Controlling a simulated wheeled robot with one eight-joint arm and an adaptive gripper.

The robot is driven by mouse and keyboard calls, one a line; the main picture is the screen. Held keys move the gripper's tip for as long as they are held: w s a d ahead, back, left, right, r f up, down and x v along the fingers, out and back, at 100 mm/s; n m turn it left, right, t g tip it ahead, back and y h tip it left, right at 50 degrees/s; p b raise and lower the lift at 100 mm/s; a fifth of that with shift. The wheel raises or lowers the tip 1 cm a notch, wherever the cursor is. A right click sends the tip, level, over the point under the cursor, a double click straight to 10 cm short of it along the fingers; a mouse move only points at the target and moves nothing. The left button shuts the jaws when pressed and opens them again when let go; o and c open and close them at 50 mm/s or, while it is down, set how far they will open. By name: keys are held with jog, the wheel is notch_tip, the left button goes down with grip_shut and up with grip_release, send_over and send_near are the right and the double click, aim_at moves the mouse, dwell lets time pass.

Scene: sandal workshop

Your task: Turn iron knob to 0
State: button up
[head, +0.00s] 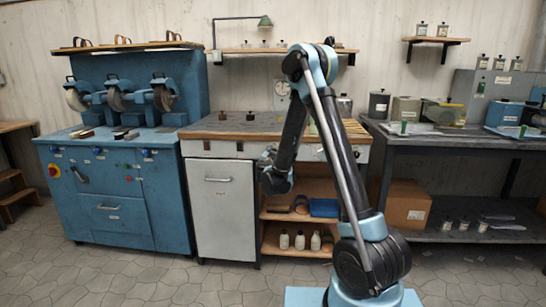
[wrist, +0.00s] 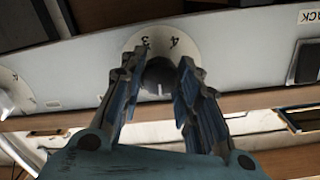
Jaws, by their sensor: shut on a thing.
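In the wrist view a dark round knob (wrist: 159,72) sits on a pale dial plate (wrist: 136,40) on a light panel. The numbers 3 and 4 show on the plate above the knob; the other markings are hidden by my fingers. A light mark on the knob points toward the bottom of the picture. My gripper (wrist: 160,82) has one finger on each side of the knob and is shut on it. In the head view my gripper (head: 270,172) is at the front of the wooden-topped workbench (head: 225,132), and the knob is hidden there.
In the wrist view a second dial (wrist: 14,92) is at the left and a dark switch (wrist: 305,62) at the right. In the head view a blue grinding machine (head: 115,190) stands left and a dark table (head: 450,142) right. The floor in front is clear.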

jog(key=shift+d+n, duration=0.15)
jog(key=shift+n, duration=1.05)
jog(key=o, duration=1.1)
jog(key=shift+n, duration=0.3)
jog(key=s, duration=0.8)
jog(key=s+a, duration=0.1)
jog(key=s, duration=0.2)
jog(key=shift+s, duration=0.4)
